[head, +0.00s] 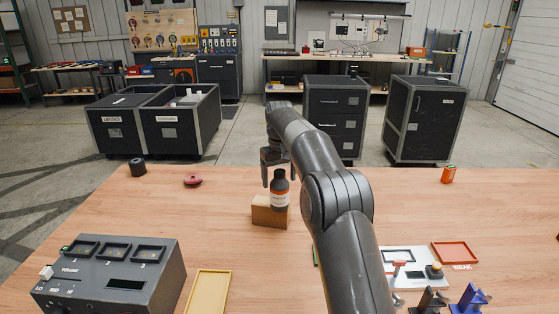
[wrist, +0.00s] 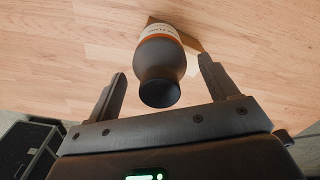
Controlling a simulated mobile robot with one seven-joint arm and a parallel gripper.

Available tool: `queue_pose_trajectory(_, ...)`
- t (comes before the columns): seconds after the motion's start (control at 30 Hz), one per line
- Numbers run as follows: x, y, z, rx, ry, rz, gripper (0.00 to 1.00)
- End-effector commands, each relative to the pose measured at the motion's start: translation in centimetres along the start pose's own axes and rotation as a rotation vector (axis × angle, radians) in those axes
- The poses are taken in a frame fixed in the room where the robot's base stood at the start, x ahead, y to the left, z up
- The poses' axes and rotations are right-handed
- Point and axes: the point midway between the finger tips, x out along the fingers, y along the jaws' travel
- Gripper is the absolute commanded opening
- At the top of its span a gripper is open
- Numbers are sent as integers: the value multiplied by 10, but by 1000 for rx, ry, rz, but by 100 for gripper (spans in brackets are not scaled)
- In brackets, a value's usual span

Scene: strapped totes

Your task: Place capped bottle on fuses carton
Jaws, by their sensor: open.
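The dark capped bottle (head: 280,192) has a white label with an orange band. It stands upright on a small brown cardboard carton (head: 262,213) near the middle of the table; no lettering on the carton is readable. My gripper (head: 277,180) is open at the top of the bottle. In the wrist view the bottle (wrist: 161,58) sits between the two spread fingers, cap towards the palm, with a gap on each side. A corner of the carton (wrist: 190,42) shows behind it, the rest hidden by the bottle.
A grey control box (head: 110,275) and a yellow tray (head: 208,291) are at the front left. A black cylinder (head: 138,167) and a red round object (head: 192,180) lie at the back left. An orange can (head: 448,174) and a red tray (head: 456,253) are at right.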

Motion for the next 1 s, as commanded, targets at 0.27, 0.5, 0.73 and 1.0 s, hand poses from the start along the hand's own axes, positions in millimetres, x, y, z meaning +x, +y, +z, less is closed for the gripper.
queue_pose_trajectory(0.27,-52,0,-1,-1,3,0,79)
queue_pose_trajectory(0.5,-77,0,-1,-1,1,0,79)
queue_pose_trajectory(0.73,-88,0,0,-1,0,0,79)
queue_pose_trajectory(1.0,-93,0,2,2,3,1,79)
